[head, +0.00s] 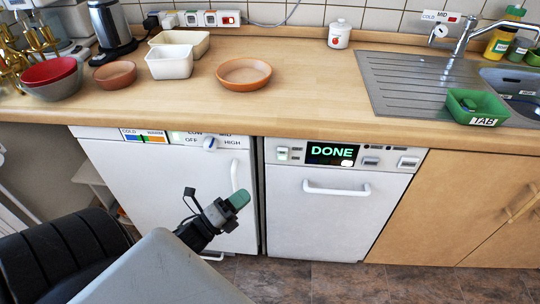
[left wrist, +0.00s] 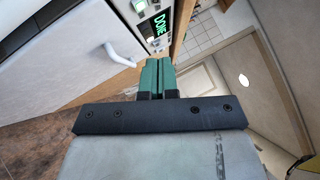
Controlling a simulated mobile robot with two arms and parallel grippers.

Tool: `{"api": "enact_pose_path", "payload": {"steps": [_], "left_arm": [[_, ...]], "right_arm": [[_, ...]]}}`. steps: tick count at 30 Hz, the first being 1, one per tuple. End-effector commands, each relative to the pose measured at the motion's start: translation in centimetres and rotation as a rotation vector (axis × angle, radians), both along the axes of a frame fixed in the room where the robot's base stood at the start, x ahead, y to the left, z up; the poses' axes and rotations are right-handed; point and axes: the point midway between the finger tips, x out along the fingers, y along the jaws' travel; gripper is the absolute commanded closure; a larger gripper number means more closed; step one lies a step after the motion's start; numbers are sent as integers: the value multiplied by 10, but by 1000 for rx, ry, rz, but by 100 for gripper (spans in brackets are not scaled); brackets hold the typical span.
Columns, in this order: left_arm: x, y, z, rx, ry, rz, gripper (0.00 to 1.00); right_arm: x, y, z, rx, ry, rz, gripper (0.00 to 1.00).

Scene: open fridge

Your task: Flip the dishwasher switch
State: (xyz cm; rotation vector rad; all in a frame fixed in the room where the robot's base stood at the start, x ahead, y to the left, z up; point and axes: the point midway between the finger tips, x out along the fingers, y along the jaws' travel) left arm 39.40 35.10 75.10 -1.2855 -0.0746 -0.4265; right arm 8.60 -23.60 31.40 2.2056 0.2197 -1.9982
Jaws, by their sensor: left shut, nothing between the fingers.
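The white dishwasher (head: 322,215) stands under the wooden counter, its door closed. Its top panel has a lit display (head: 332,154) reading DONE, a switch (head: 283,154) at the left end and more controls at the right end. In the left wrist view the DONE display (left wrist: 156,30) shows sideways near the top. My right gripper is not in view.
A white fridge (head: 165,185) with a temperature dial stands left of the dishwasher. The dishwasher's handle (head: 336,190) sticks out from its door. Wooden cupboards (head: 450,205) are at the right. Bowls, a kettle and a sink are on the counter above. The tiled floor in front is clear.

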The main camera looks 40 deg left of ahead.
Motion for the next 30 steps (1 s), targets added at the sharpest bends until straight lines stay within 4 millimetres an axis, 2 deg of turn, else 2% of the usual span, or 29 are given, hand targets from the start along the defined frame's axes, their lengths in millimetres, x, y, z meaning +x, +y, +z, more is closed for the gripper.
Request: {"api": "enact_pose_path", "payload": {"steps": [5, 18, 24, 30], "left_arm": [[15, -4, 6, -2, -2, -1, 100], [97, -26, 33, -1, -1, -1, 100], [117, -11, 42, -1, 1, 0, 100], [123, -7, 44, -3, 2, 1, 100]], "right_arm": [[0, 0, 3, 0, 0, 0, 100], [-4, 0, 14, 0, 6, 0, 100], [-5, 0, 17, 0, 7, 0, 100], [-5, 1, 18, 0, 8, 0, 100]]}}
